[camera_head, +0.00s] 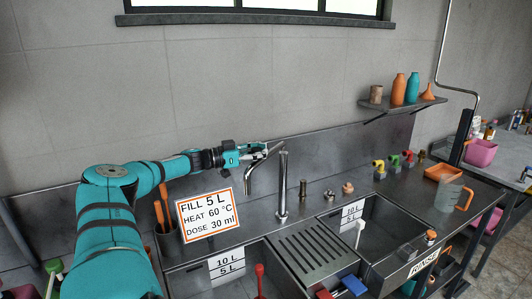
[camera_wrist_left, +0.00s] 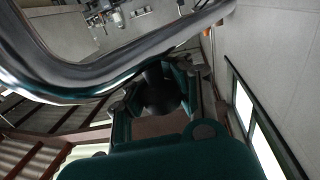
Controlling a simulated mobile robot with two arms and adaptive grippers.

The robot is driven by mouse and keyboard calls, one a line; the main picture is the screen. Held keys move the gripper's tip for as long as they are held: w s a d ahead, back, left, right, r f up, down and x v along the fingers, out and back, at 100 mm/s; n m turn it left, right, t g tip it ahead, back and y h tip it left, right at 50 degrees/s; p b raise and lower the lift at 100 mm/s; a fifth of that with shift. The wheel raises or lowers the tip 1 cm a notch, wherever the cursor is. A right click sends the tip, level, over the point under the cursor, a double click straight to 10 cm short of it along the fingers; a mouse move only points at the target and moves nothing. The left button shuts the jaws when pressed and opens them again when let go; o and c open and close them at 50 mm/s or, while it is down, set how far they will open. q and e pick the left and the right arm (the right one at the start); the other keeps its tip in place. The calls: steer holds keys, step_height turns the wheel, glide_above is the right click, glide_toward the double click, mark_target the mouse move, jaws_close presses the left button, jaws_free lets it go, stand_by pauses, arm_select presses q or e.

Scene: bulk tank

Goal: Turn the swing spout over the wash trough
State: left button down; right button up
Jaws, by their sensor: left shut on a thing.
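The swing spout (camera_head: 265,158) is a chrome tube at the top of an upright chrome post (camera_head: 282,190) behind the draining rack. It points left and slightly down from the post. My left gripper (camera_head: 262,149) is shut on the spout. In the left wrist view, the chrome tube (camera_wrist_left: 130,70) passes close in front of the camera. The left trough (camera_head: 240,281), with a 10 L / 5 L scale, lies below and left of the spout and is partly cut off by the frame. The right trough (camera_head: 385,222) bears a RINSE label. My right gripper is not in view.
A FILL 5 L sign (camera_head: 208,215) and a holder with orange-handled tools (camera_head: 166,240) stand left of the post, near my left arm. A ribbed draining rack (camera_head: 309,254) lies between the troughs. A shelf (camera_head: 402,104) with bottles hangs at the right. A clear jug (camera_head: 447,198) stands on the counter.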

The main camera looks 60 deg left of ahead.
arm_select(q)
steer(key=shift+s+d+f, duration=0.1)
steer(key=shift+d+f, duration=0.2)
steer(key=shift+f, duration=0.3)
steer(key=c, duration=1.8)
jaws_free()
steer(key=shift+s, duration=0.1)
steer(key=o, duration=0.8)
steer(key=shift+s+a+r, duration=0.1)
steer(key=shift+s+r, duration=0.5)
steer(key=shift+s, duration=0.1)
steer(key=shift+o, duration=0.2)
steer(key=shift+w, duration=0.3)
steer(key=v, duration=1.2)
steer(key=shift+s+a, duration=0.1)
